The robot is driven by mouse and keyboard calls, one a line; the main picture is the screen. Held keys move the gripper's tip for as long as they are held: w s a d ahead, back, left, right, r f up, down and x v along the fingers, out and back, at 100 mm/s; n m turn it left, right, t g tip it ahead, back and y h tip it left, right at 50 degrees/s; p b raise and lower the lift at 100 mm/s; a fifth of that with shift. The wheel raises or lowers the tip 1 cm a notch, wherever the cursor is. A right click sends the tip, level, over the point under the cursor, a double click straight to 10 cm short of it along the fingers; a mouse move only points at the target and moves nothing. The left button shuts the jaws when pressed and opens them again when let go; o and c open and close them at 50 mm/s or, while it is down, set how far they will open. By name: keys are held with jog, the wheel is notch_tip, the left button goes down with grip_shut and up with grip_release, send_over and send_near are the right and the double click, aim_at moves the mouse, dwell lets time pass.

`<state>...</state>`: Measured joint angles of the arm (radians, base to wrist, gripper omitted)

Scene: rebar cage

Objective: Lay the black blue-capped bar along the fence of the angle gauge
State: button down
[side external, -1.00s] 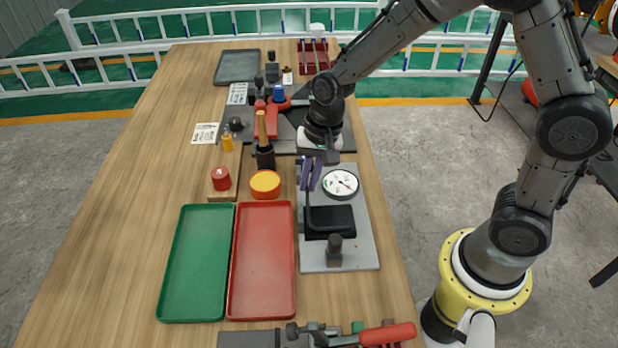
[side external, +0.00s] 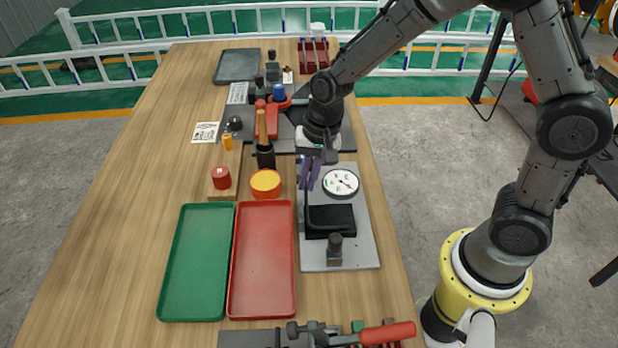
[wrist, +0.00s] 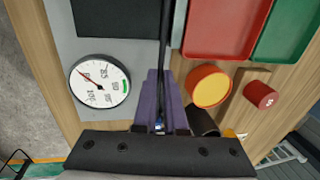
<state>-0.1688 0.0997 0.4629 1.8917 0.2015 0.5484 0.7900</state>
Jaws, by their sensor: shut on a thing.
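The angle gauge is a grey plate (side external: 362,245) with a white dial (side external: 341,183) and a black block (side external: 331,221). The dial also shows in the wrist view (wrist: 99,81). My gripper (side external: 309,176) has purple fingers and is over the plate's left side, left of the dial. In the wrist view its fingers (wrist: 161,100) are closed around a thin black bar (wrist: 165,45). A small blue end (wrist: 159,126) shows between the fingers. The bar runs from the gripper along the block's left side; I cannot tell whether it touches the fence.
A red tray (side external: 263,290) and a green tray (side external: 196,265) lie left of the gauge. A yellow-orange round tub (side external: 265,184), a red cylinder (side external: 221,178) and a black holder with a wooden handle (side external: 265,155) stand close to my gripper's left. Bare table lies farther left.

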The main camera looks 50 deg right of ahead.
jog(key=shift+w+a, duration=0.1)
jog(key=shift+w, duration=0.05)
jog(key=c, duration=0.9)
grip_release()
notch_tip(320, 180, up, 14)
jog(key=s+d, duration=0.1)
jog(key=shift+s+d+f, duration=0.15)
jog(key=shift+s+d, duration=0.25)
notch_tip(320, 180, up, 6)
jog(key=shift+f, duration=0.1)
dwell(0.7)
